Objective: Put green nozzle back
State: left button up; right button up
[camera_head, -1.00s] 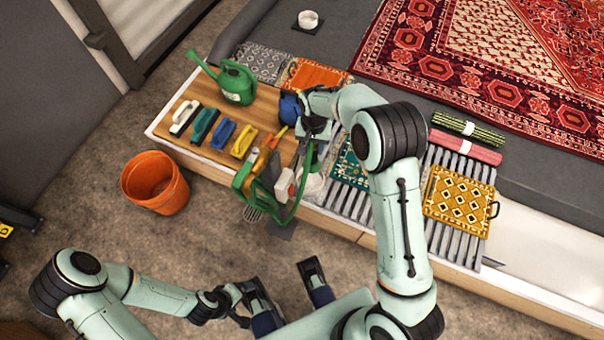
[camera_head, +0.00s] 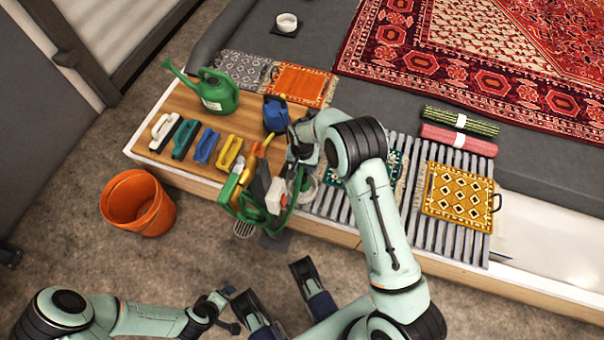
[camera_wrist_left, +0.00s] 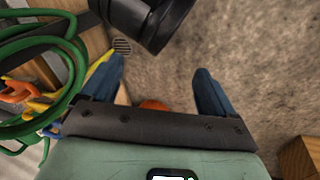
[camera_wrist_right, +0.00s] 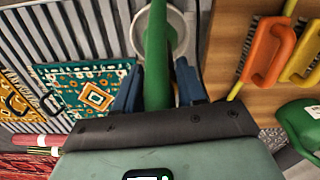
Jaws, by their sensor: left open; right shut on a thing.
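My right gripper (camera_head: 300,158) is over the front edge of the wooden deck. In the right wrist view its fingers (camera_wrist_right: 158,88) are shut on a narrow green piece, which I take for the green nozzle (camera_wrist_right: 156,45). A white round cup (camera_wrist_right: 177,28) shows behind it; I cannot tell whether they touch. In the head view the arm hides most of the grip, and green hose (camera_head: 292,206) hangs below. My left gripper (camera_head: 272,288) is open and empty above the floor, also in the left wrist view (camera_wrist_left: 158,92).
Several brushes (camera_head: 207,146), a green watering can (camera_head: 213,92) and a blue container (camera_head: 275,113) stand on the deck. An orange bucket (camera_head: 137,203) is on the floor. Slats (camera_head: 415,228) lie right.

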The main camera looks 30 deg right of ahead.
aim_at(303, 174)
notch_tip(303, 174, down, 4)
jog(key=shift+r+b, duration=0.15)
jog(key=shift+b, duration=0.3)
pick_arm(q)
jog(key=shift+w+a+f+t, duration=0.15)
jog(key=shift+w+a+f, duration=0.1)
jog(key=shift+w, duration=0.15)
jog(key=shift+w+a+f+t, duration=0.15)
jog(key=shift+w+f, duration=0.1)
jog(key=shift+w, duration=0.15)
pick_arm(e)
jog(key=shift+f, duration=0.25)
pick_arm(q)
jog(key=shift+f, duration=0.1)
pick_arm(e)
jog(key=shift+f, duration=0.1)
jog(key=o, duration=1.1)
jog(key=shift+c, duration=0.2)
pick_arm(q)
jog(key=shift+w+a, duration=0.1)
jog(key=shift+w, duration=0.05)
